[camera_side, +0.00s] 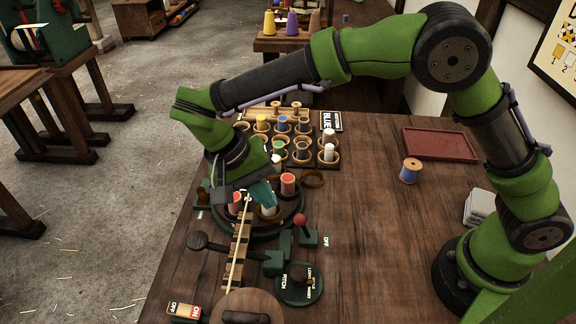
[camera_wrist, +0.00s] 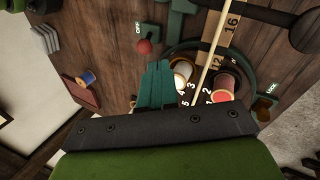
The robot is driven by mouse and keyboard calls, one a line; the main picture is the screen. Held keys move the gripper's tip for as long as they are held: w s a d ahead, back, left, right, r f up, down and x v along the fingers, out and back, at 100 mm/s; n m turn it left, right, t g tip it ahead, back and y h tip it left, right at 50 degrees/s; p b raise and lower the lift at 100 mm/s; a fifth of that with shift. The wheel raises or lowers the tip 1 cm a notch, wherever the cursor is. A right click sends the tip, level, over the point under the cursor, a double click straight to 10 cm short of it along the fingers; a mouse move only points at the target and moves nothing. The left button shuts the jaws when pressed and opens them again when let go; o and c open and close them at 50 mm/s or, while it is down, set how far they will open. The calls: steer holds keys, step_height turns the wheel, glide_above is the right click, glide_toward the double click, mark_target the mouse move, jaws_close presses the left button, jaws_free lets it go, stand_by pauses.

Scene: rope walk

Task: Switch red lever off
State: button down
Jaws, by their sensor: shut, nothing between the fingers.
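The red lever is a red ball knob (camera_side: 299,219) on a short stalk over a dark green base. A white OFF label lies on the table to the right of the base. In the wrist view, the red knob (camera_wrist: 143,47) sits just below the OFF label, beyond and slightly left of my fingertips. My gripper (camera_side: 265,198) points down over the round green turntable, left of and behind the lever in the side view. Its teal fingers (camera_wrist: 160,72) are shut and empty, apart from the knob. I cannot tell exactly which way the lever leans.
The turntable holds red and white spools (camera_side: 288,184), close to my fingers. A numbered wooden strip with a pale rope (camera_side: 238,245) runs beside it. A black-knobbed lever (camera_side: 197,240) and a PITCH dial (camera_side: 299,284) stand nearby.

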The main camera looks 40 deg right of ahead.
mark_target(303, 218)
steer(key=x, duration=0.6)
steer(key=shift+d+f, duration=0.1)
steer(key=shift+f, duration=0.05)
steer(key=shift+s, duration=0.1)
steer(key=shift+s+d, duration=0.1)
steer(key=shift+d, duration=0.05)
steer(key=shift+s+d+r+t+y, duration=0.1)
steer(key=shift+s+r+t+y, duration=0.05)
steer(key=shift+r+t+y, duration=0.15)
steer(key=shift+s+d+r+t+y, duration=0.35)
steer(key=shift+s+d+t+y, duration=0.1)
steer(key=shift+t+y, duration=0.15)
steer(key=shift+s+d+r+t+y, duration=0.15)
steer(key=shift+s+d+t+y, duration=0.25)
steer(key=shift+d+t+y, duration=0.1)
steer(key=shift+s+d+r+t+y, duration=0.15)
steer(key=shift+s+d+t+y, duration=0.25)
steer(key=shift+s+t+y, duration=0.1)
steer(key=shift+s+d, duration=0.65)
steer(key=shift+d, duration=0.05)
steer(key=shift+s+d+f, duration=0.1)
